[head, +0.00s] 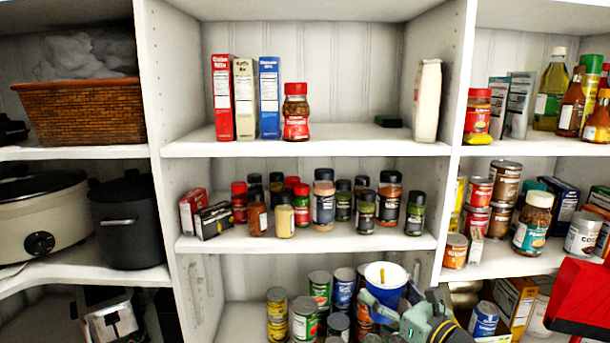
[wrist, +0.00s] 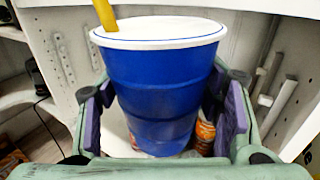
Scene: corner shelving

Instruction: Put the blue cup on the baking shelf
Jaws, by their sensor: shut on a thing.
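The blue cup (head: 381,288) has a white lid and a yellow straw. It is upright in my gripper (head: 392,306), in front of the lower middle shelf in the head view. In the wrist view the cup (wrist: 160,90) fills the middle, with the purple finger pads of my gripper (wrist: 163,115) shut on its two sides. The upper middle shelf (head: 345,145) holds a red, a cream and a blue mix box (head: 269,98), so it looks like the baking shelf. The cup is below that shelf. The cup's base is partly hidden.
On the upper middle shelf, a red-lidded jar (head: 296,112) stands beside the boxes, and a pale bag (head: 427,101) and a small dark green item (head: 388,121) stand at right. Its middle is bare. The spice shelf (head: 300,243) lies between. Cans (head: 305,320) stand below, near the cup.

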